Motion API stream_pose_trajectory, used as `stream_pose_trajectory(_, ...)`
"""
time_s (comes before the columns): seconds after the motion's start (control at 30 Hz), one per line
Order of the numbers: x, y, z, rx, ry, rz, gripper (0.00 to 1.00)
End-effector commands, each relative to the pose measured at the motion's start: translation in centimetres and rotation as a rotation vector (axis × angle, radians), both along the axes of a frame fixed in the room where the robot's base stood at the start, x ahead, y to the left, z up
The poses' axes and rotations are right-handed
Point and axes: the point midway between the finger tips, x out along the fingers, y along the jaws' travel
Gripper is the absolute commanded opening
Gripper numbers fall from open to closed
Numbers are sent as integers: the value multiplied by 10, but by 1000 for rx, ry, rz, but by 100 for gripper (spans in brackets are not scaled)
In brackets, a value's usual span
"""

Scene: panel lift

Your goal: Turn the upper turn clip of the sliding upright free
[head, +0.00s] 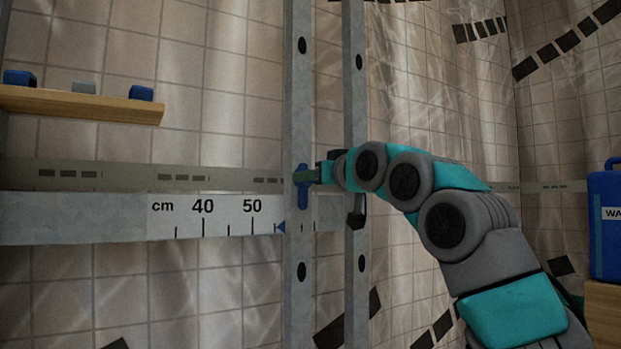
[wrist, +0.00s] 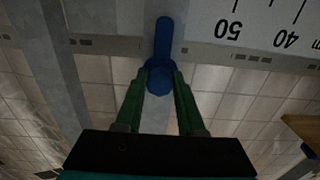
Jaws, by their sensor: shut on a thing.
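In the wrist view the clip (wrist: 164,38) has a round knob end between my fingers. My gripper (head: 307,176) reaches in from the right, and its green fingers (wrist: 161,72) are shut on the knob from both sides. The fingers partly cover the clip in the head view. No other turn clip on this upright is clearly visible.
A ruler rail (head: 100,218) crosses behind the upright, with a small blue pointer (head: 281,227) just past 50. A second upright (head: 355,100) stands to the right, with a dark handle (head: 357,214). A wooden shelf (head: 70,104) holds small blocks. A blue container (head: 606,225) stands far right.

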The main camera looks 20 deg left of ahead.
Motion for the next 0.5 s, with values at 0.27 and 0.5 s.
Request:
stream_pose_trajectory(0.27,0,0,0,10,11,0,0)
stream_pose_trajectory(0.5,-1,2,-1,73,87,2,0)
